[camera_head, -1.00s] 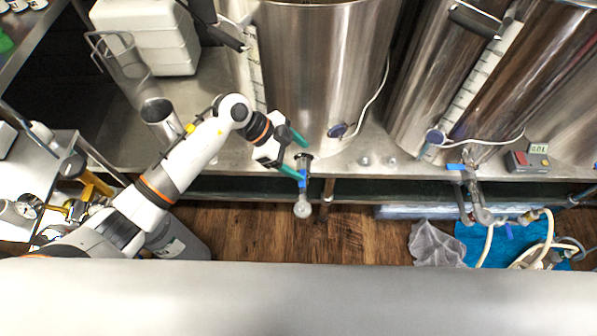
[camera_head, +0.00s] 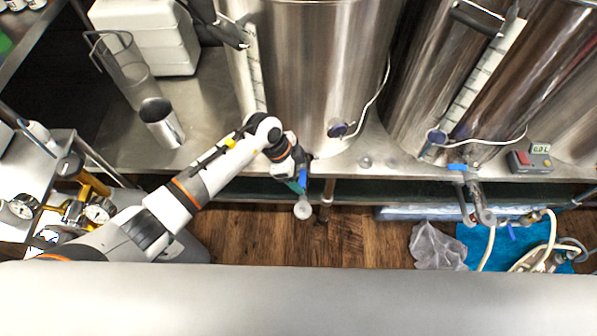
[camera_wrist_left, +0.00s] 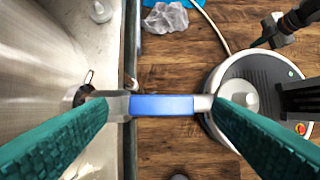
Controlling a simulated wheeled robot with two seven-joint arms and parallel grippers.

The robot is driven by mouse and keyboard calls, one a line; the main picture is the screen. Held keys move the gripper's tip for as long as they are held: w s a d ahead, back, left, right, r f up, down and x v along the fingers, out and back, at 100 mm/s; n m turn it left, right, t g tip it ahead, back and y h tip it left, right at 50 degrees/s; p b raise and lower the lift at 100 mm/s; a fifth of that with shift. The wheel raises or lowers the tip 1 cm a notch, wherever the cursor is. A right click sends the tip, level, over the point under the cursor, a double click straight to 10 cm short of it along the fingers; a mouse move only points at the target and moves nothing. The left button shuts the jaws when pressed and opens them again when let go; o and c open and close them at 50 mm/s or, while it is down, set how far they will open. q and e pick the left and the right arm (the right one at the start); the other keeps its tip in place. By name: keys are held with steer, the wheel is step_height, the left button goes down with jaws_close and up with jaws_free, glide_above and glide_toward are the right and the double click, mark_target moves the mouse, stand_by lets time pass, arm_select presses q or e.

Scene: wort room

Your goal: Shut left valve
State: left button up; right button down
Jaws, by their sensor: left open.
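The left valve sits on a short pipe at the foot of the middle tank, with its blue lever (camera_head: 303,176) lying along the pipe toward the round spout end (camera_head: 303,210). In the left wrist view the blue lever (camera_wrist_left: 162,105) lies across the middle, in line with the metal pipe. My left gripper (camera_head: 297,186) is at the valve, its green fingers partly hidden by the wrist in the head view. In the wrist view the open fingers (camera_wrist_left: 160,117) are spread wide on either side of the lever, with clear gaps to the blue part.
A second valve with a blue lever (camera_head: 457,167) is on the right tank. The steel tank (camera_head: 313,70) stands close behind the left valve. A metal cup (camera_head: 161,123) is on the counter. Wooden floor (camera_head: 360,235) lies open below the spout.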

arm_select(q)
steer(key=shift+d+f, duration=0.15)
steer(key=shift+f, duration=0.15)
steer(key=c, duration=1.4)
